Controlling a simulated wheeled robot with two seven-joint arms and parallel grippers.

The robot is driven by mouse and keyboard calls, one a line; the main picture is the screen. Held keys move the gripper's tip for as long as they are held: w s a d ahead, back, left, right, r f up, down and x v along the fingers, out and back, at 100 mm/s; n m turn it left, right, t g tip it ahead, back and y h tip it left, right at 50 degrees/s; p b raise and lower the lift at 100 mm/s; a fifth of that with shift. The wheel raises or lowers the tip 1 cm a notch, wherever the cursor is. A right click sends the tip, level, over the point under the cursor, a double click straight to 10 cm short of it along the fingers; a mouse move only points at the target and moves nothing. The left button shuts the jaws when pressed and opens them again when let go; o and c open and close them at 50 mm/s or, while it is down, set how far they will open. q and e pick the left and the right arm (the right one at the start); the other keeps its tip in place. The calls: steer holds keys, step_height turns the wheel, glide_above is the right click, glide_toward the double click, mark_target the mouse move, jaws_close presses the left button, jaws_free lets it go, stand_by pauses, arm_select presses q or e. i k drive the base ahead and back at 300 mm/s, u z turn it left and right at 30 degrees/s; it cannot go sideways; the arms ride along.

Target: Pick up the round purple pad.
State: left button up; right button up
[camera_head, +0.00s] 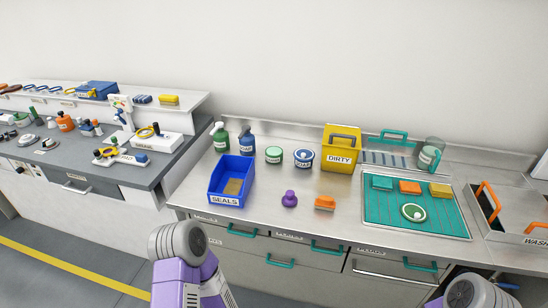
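A small round purple pad with a knob-like top (289,198) stands on the steel counter, right of the blue SEALS bin and left of a small orange block. Nothing touches it. My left arm comes in at the bottom, left of centre, with a purple link and a grey rounded joint below the counter's front edge. My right arm shows only as a grey and purple part at the bottom right. Neither gripper's fingers are in view.
Around the pad are the blue SEALS bin (214,196), an orange block (325,203) and a yellow DIRTY box (352,147). A green mat (385,222) with blocks lies right. Bottles and jars stand behind. The counter just in front of the pad is clear.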

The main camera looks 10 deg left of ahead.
mark_target(289, 200)
steer(key=u, duration=1.65)
steer(key=i, duration=1)
steer(key=z, duration=1)
